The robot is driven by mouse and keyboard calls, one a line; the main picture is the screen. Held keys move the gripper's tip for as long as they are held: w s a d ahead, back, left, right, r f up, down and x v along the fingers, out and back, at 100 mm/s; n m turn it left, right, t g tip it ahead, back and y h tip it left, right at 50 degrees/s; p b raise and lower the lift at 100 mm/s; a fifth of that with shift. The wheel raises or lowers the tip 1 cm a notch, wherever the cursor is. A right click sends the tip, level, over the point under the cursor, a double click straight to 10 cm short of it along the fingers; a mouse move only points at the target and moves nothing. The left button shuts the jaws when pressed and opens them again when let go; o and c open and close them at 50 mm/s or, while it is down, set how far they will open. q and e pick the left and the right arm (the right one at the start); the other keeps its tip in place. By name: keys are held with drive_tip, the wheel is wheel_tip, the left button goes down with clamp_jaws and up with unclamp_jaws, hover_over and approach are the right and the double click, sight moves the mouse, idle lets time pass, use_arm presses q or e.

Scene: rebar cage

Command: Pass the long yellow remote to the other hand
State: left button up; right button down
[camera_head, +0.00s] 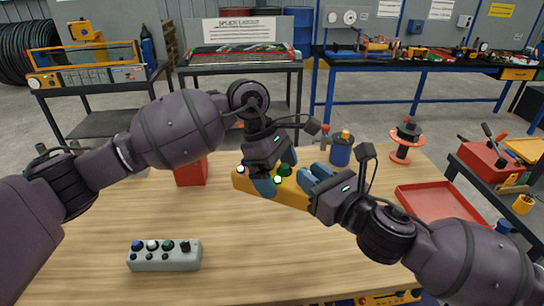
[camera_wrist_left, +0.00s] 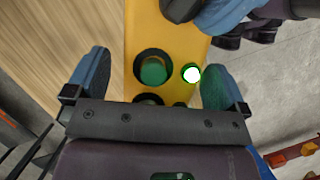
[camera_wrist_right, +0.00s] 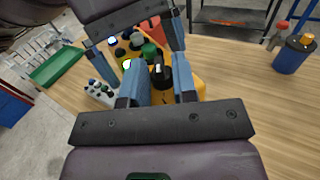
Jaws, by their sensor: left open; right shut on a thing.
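The long yellow remote (camera_head: 243,182) is held in the air above the wooden table, with green, white and dark buttons on its face. My right gripper (camera_head: 312,184) is shut on its right end; in the right wrist view the blue fingers (camera_wrist_right: 163,88) grip it beside a black knob. My left gripper (camera_head: 268,182) is over the remote's left part from above. In the left wrist view its blue fingers (camera_wrist_left: 152,85) stand open on either side of the yellow body (camera_wrist_left: 160,35), with a green button and a lit white button between them.
A grey control box (camera_head: 165,262) with several buttons lies on the table (camera_head: 240,265) at front left. A red box (camera_head: 191,172) stands behind. A blue canister (camera_head: 341,152), a red spool (camera_head: 405,145) and a red tray (camera_head: 440,203) are at the right. The front middle is clear.

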use_arm(q)
drive_tip(key=shift+d+f, duration=0.1)
drive_tip(key=shift+f, duration=0.25)
drive_tip(key=c, duration=1)
drive_tip(key=shift+c, duration=0.6)
use_arm(e)
drive_tip(key=c, duration=1.4)
unclamp_jaws()
drive_tip(key=o, duration=0.6)
